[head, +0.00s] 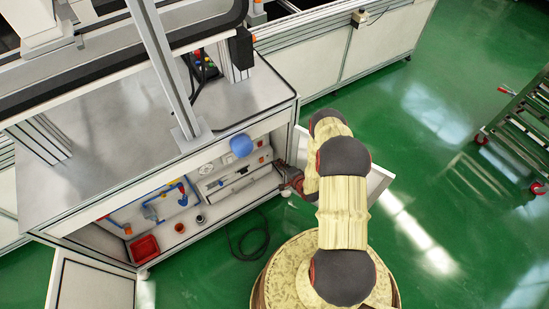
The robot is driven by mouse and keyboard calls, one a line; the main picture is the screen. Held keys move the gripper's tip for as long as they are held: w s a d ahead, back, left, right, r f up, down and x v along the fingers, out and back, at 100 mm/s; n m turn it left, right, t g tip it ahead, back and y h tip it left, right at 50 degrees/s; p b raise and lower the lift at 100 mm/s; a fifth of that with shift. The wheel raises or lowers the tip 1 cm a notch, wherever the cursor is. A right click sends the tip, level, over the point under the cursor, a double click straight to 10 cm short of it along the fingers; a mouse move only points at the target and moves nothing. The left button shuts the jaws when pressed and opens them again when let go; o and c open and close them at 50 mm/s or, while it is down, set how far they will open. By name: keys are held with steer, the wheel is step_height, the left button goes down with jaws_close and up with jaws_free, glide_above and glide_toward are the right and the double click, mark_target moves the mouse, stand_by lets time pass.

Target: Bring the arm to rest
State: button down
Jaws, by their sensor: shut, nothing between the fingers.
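My arm (343,215), in a pale yellow cover with dark joints, rises from my round base and bends over at its top. Its end comes down to the right end of the open cabinet under the workbench. My gripper (284,178) is small here, at the cabinet opening beside the open right door. It is shut and holds nothing. The fingertips are hard to make out, and I cannot tell whether they touch the cabinet.
The open cabinet (165,240) holds pipes, a blue ball (241,145) and a red bin (145,249). Its right door (378,180) stands open behind my arm. A black cable (248,240) lies on the floor. A cart (520,130) stands far right; green floor between is clear.

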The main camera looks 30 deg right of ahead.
steer(key=shift+s+r, duration=0.1)
steer(key=shift+s, duration=0.4)
stand_by(0.3)
